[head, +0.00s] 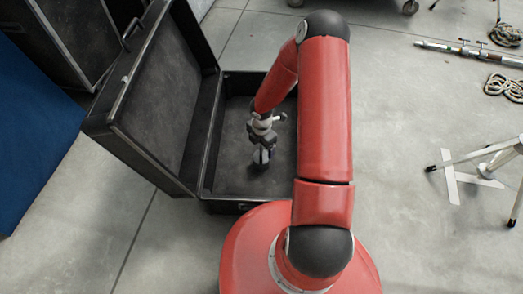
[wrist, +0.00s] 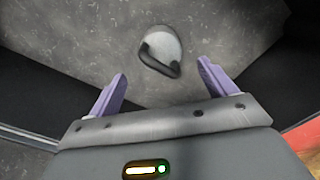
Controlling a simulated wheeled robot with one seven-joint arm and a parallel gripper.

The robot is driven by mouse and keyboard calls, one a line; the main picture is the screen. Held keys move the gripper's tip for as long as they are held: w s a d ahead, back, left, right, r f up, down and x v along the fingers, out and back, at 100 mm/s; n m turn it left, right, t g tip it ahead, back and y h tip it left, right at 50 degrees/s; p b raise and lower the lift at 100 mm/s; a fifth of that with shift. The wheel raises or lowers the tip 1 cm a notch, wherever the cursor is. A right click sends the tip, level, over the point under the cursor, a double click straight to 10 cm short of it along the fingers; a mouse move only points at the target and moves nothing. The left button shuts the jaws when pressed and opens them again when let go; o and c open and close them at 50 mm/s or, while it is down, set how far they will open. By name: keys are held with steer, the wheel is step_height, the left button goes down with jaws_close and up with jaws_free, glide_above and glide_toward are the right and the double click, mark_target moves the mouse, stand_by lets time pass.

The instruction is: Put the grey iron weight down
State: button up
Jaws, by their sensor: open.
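The grey iron weight (wrist: 161,46), a rounded piece with a dark handle, lies on the grey speckled floor of the open black case in the wrist view. My gripper (wrist: 161,78) is open, its two purple fingers spread apart, with the weight just beyond and between the fingertips. I see no finger touching it. In the head view my gripper (head: 262,142) reaches down into the case (head: 214,150). A small dark grey shape, likely the weight (head: 262,158), shows just below it, partly hidden by the gripper.
The case's raised lid (head: 150,110) stands at its left, close to my arm. A blue panel (head: 35,135) and another black case (head: 65,35) lie further left. A tripod (head: 490,165) and coiled ropes (head: 503,87) are at the right.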

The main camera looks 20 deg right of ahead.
step_height(320, 180, up, 4)
steer(key=shift+f+p, duration=0.2)
steer(key=shift+p, duration=0.1)
steer(key=s+d+r+m+t+h, duration=0.1)
steer(key=s+r+m+t+h, duration=0.2)
steer(key=r+m, duration=1.4)
steer(key=s+a+r+m+t+y, duration=0.1)
steer(key=s+a+r+m, duration=0.1)
steer(key=s+r, duration=0.7)
steer(key=s+a+r+m+t+y, duration=0.1)
steer(key=s+a+r, duration=0.4)
steer(key=s+r, duration=0.5)
step_height(320, 180, up, 5)
steer(key=shift+a+m+t+y, duration=0.3)
steer(key=shift+m+y, duration=0.2)
steer(key=shift+m, duration=0.6)
step_height(320, 180, up, 7)
steer(key=p, duration=0.6)
steer(key=shift+p, duration=0.4)
